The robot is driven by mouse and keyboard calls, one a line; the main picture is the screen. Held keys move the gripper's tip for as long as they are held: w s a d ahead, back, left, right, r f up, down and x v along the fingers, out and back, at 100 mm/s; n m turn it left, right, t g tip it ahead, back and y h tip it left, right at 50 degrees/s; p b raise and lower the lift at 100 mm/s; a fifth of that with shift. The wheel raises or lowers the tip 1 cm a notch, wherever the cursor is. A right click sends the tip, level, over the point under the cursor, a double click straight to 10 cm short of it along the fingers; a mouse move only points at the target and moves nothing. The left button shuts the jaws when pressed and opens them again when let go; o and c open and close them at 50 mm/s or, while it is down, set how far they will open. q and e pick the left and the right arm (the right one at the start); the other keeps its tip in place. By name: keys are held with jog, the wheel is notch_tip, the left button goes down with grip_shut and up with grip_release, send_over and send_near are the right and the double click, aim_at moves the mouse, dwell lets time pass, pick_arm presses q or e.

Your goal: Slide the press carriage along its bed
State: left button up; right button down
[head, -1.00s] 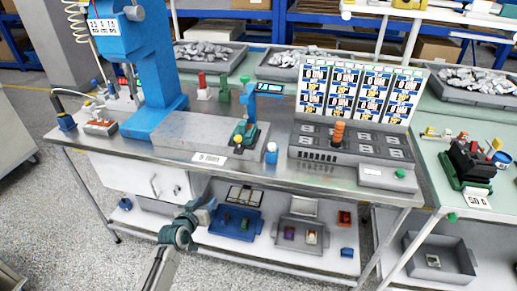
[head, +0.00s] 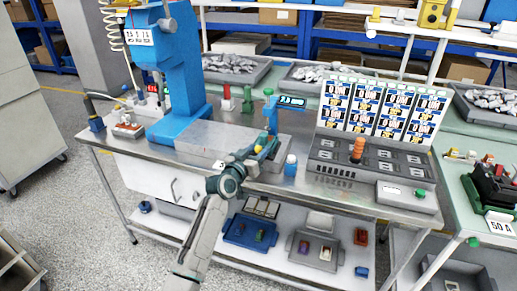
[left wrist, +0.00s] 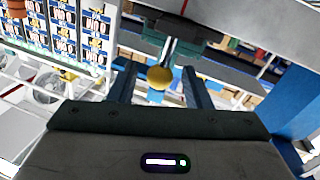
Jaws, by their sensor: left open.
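The press bed (head: 205,137) is a long flat grey slab on the bench, running right from the foot of the tall blue press (head: 182,60). A small green carriage (head: 271,146) stands near the right end of the slab, with a blue upright behind it; my gripper partly hides it. My left gripper (head: 261,151) is at the carriage's front, open. In the left wrist view, a yellow ball knob (left wrist: 160,77) shows between the spread fingers (left wrist: 160,88), with a gap on each side. A dark green block (left wrist: 172,42) lies just beyond the knob. My right gripper is out of view.
Further right is a grey console (head: 345,178) with an orange stack and label cards. Red and green posts (head: 227,100) stand behind the slab. Trays (head: 255,232) lie on the shelf below.

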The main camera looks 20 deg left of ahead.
pick_arm(q)
jog(key=shift+w+d, duration=0.15)
jog(key=shift+w, duration=0.4)
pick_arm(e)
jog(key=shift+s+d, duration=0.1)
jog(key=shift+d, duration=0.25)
pick_arm(q)
grip_shut()
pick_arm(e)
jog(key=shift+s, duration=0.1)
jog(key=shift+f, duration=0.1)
